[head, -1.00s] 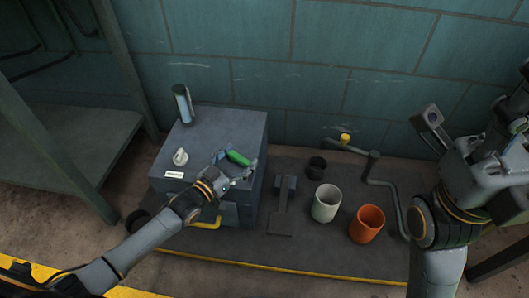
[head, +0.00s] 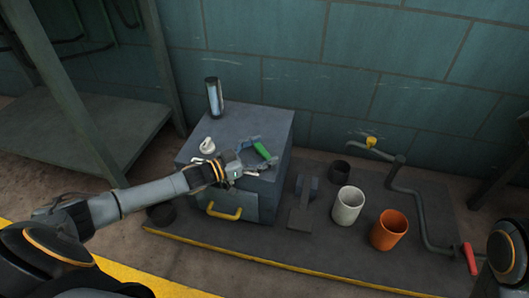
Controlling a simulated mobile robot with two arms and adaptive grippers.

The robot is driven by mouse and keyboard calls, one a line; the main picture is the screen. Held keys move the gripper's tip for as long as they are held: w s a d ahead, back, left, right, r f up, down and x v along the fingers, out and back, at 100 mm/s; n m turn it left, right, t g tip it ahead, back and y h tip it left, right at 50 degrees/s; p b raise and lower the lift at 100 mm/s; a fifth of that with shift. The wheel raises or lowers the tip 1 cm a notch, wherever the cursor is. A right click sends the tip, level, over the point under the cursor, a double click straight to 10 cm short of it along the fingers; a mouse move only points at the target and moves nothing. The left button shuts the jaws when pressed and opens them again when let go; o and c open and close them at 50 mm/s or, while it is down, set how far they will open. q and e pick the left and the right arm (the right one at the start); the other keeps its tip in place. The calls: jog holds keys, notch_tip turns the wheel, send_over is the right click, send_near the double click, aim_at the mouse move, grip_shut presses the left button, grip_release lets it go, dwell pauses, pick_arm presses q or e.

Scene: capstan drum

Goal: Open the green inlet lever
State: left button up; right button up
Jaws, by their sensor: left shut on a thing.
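The green inlet lever (head: 262,150) is on top of the grey box (head: 262,118), near its right side. My left gripper (head: 258,154) reaches in from the left over the box top. Its fingers are closed around the green handle, one on each side. The base of the lever is hidden by the gripper. My right gripper is outside the picture; only a rounded part of that arm shows at the right edge.
On the box are a clear-fronted cylinder (head: 214,97) and a white knob (head: 207,146). A yellow handle (head: 224,214) is on its front. To the right stand a dark cup (head: 339,172), a white cup (head: 347,206), an orange cup (head: 389,230) and a red-handled crank (head: 470,258).

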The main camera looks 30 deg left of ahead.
pick_arm(q)
jog(key=o, duration=1.6)
jog(key=shift+c, duration=0.2)
jog(key=v, duration=1.2)
